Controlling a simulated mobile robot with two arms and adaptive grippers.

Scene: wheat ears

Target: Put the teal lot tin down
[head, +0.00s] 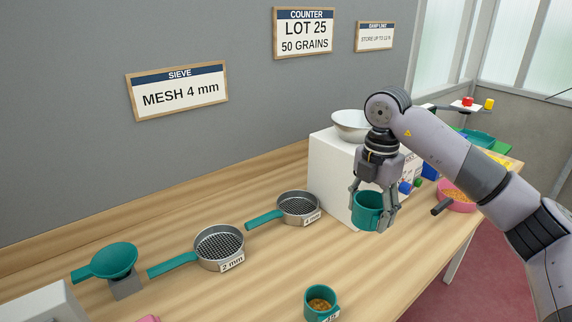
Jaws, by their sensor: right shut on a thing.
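The teal lot tin (367,211) is a round teal cup with a pale label partly showing at its lower right. My right gripper (374,213) is shut on it, with fingers at its sides, in front of the white box-shaped machine (335,178). The tin looks upright. I cannot tell whether its base touches the wooden bench (270,275). A second teal tin (321,303) with grain and a label stands at the front of the bench. My left gripper is not in view.
A 4 mm sieve (299,207), a 2 mm sieve (218,247) and a teal scoop-like funnel (107,262) line the back of the bench. A pink bowl of grain (459,200) is to the right. Bare wood lies between the gripped tin and the front tin.

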